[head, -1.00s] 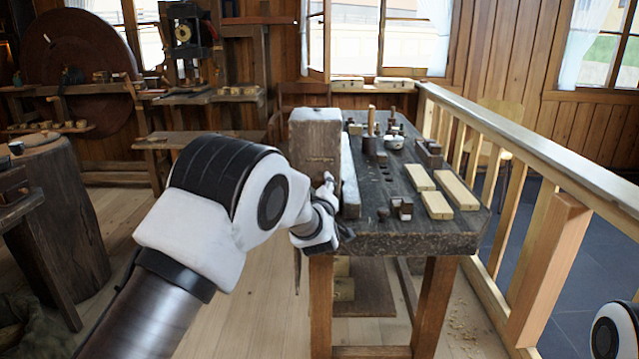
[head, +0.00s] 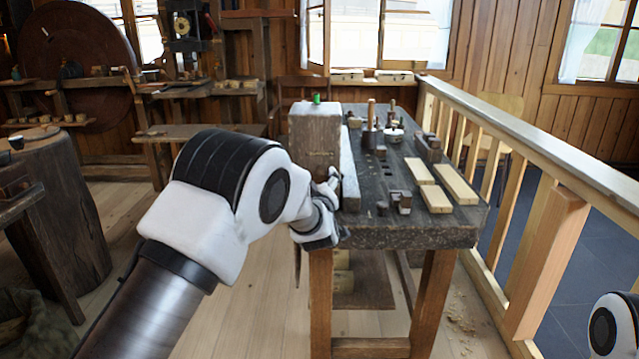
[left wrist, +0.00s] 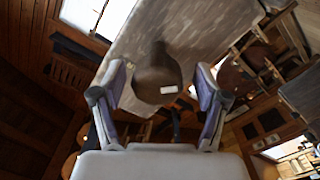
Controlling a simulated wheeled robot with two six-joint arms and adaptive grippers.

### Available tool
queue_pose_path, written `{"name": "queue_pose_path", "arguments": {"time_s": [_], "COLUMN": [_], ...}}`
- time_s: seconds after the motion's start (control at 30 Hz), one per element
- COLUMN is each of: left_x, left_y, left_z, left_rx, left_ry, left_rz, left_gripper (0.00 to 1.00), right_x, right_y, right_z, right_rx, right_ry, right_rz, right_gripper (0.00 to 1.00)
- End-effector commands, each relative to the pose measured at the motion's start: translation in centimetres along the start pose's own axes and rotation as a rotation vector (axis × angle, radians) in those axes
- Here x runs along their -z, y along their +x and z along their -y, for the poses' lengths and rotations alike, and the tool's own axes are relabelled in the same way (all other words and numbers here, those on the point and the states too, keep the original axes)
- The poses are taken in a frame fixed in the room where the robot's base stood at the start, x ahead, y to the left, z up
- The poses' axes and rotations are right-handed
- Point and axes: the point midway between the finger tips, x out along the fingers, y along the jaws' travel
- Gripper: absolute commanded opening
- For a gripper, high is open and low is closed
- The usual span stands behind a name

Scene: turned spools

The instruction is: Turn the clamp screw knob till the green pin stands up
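The green pin (head: 316,98) stands upright on top of the pale wooden clamp block (head: 314,135) at the bench's left end in the head view. The brown clamp screw knob (left wrist: 156,76), with a small white mark on its face, is in the middle of the left wrist view. My left gripper (left wrist: 159,68) is open, with one finger on each side of the knob and a narrow gap showing on both sides. In the head view my left arm hides the knob. Of my right arm only a piece shows at the lower right corner; its gripper is out of view.
The dark workbench (head: 400,238) carries pale wood bars (head: 455,184), small blocks and hand tools. A wooden railing (head: 540,165) runs along its right side. A tree-stump stand (head: 62,205) is at the left.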

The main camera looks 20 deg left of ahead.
Motion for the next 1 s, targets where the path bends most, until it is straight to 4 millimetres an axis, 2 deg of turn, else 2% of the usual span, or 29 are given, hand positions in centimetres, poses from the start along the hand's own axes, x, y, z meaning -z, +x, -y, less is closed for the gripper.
{"name": "queue_pose_path", "arguments": {"time_s": [0.17,0.27,0.5,0.6,1.0], "left_x": [0.2,0.1,0.1,0.1,0.1], "left_y": [-0.1,-1.0,-5.8,-7.1,-7.5], "left_z": [-0.1,-0.2,-0.1,-0.1,0.0], "left_rx": [-0.002,-0.002,-0.002,-0.001,-0.001], "left_ry": [-0.001,0.000,0.003,0.001,-0.001], "left_rz": [-0.003,-0.002,-0.001,-0.001,-0.002], "left_gripper": [0.73,0.73,0.73,0.73,0.73], "right_x": [0.0,0.0,0.0,0.0,0.0], "right_y": [0.0,0.0,0.0,0.0,0.0], "right_z": [0.0,0.0,0.0,0.0,0.0], "right_rx": [0.000,0.000,0.000,0.000,0.000], "right_ry": [0.000,0.000,0.000,0.000,0.000], "right_rz": [0.000,0.000,0.000,0.000,0.000], "right_gripper": [0.40,0.40,0.40,0.40,0.40]}}
